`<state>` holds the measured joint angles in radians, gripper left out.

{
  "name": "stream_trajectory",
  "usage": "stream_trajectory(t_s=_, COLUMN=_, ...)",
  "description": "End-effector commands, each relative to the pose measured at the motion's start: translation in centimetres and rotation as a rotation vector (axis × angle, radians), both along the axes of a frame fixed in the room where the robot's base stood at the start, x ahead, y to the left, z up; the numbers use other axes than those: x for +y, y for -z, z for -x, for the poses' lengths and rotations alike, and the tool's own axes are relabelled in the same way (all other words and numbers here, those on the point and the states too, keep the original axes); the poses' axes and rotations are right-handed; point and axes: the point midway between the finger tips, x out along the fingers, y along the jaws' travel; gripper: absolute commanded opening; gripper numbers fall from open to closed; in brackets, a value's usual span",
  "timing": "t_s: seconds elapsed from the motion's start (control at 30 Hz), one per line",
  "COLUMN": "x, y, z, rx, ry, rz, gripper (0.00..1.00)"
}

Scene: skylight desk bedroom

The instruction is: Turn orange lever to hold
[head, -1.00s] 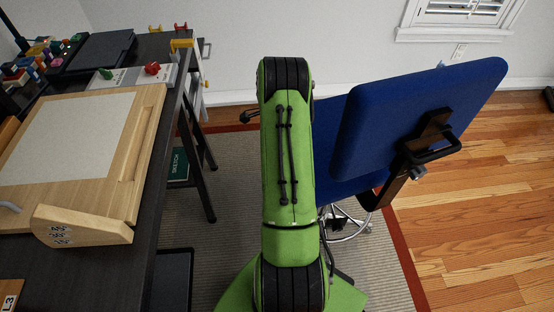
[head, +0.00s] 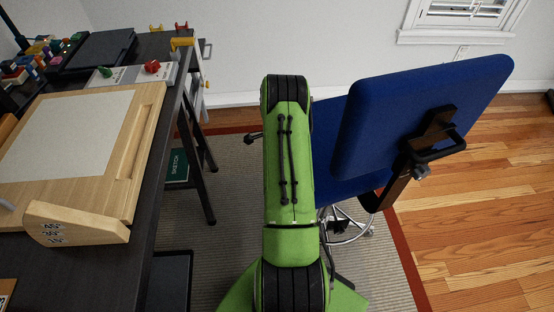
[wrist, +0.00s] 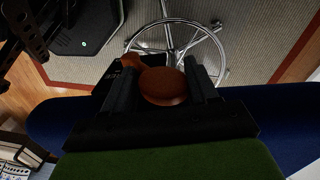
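An orange-brown lever with a round flat end (wrist: 163,86) shows in the wrist view, with a narrower orange part behind it to the upper left. My gripper (wrist: 164,70) has its dark fingers apart, one on each side of the round end. The right finger lies very close to it; I cannot tell whether either finger touches. The blue office chair (head: 420,120) stands right of my arm in the head view. In that view my arm hides the gripper and the lever. No hold marking is readable.
A dark desk (head: 110,265) with a wooden drawing board (head: 150,120) stands at left. The chair's chrome base (wrist: 170,30) rests on a grey rug (head: 225,200). Wooden floor (head: 480,220) is open at the right.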

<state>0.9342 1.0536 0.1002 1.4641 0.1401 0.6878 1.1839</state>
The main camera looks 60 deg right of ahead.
Motion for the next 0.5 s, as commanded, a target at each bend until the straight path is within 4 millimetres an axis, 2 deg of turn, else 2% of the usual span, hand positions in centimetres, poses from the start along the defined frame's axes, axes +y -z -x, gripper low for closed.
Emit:
stream_trajectory(t_s=0.03, x=0.01, y=0.02, z=-0.02, rx=0.0, ry=-0.001, rz=0.0, gripper=0.35)
stream_trajectory(t_s=0.23, x=0.03, y=0.04, z=-0.03, rx=0.0, ry=-0.001, rz=0.0, gripper=0.04)
stream_trajectory(t_s=0.5, x=-0.06, y=-0.14, z=-0.21, rx=-0.053, ry=-0.001, rz=0.034, gripper=0.04)
